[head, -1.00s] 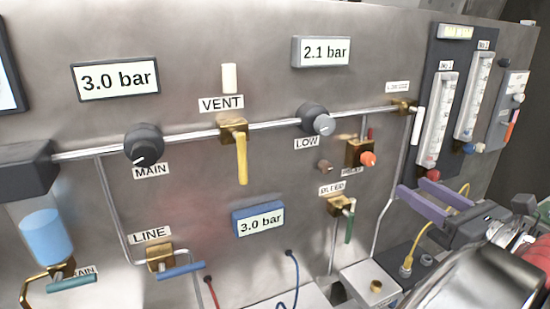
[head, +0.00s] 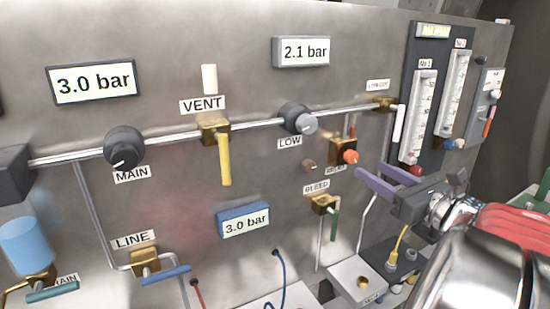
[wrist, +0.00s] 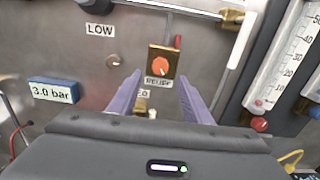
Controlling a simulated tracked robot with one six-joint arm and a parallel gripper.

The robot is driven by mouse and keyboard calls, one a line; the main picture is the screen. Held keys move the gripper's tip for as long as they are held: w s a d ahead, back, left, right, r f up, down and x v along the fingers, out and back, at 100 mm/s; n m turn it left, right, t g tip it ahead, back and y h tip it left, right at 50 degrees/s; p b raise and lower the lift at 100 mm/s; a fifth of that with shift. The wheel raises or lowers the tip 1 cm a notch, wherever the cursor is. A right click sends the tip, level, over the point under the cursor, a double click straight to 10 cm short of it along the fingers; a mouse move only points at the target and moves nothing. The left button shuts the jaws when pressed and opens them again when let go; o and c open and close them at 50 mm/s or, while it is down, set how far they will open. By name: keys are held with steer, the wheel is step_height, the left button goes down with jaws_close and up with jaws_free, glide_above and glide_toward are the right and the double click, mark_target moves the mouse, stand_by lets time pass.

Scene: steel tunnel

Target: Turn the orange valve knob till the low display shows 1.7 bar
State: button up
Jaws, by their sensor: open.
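The orange valve knob (head: 350,157) sits on a brass block on the panel, right of the LOW regulator. In the wrist view the orange knob (wrist: 161,67) has a RELIEF label below it and lies ahead, between the lines of my purple fingers. My gripper (head: 371,170) is open and empty, with its fingertips close to the knob at its lower right; contact cannot be made out. The low display (head: 301,51), above the LOW regulator knob (head: 298,120), reads 2.1 bar.
The MAIN display (head: 92,84) and a blue-framed display (head: 244,222) both read 3.0 bar. Near the knob are a BLEED valve (head: 324,204) with a green lever and a small brown knob (head: 309,166). Flow tubes (head: 422,115) stand to the right. A yellow VENT lever (head: 224,160) hangs left.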

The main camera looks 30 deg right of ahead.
mark_target(354, 160)
steer(key=shift+w+a, duration=0.1)
steer(key=shift+w, duration=3.25)
steer(key=shift+c, duration=0.6)
steer(key=c, duration=0.9)
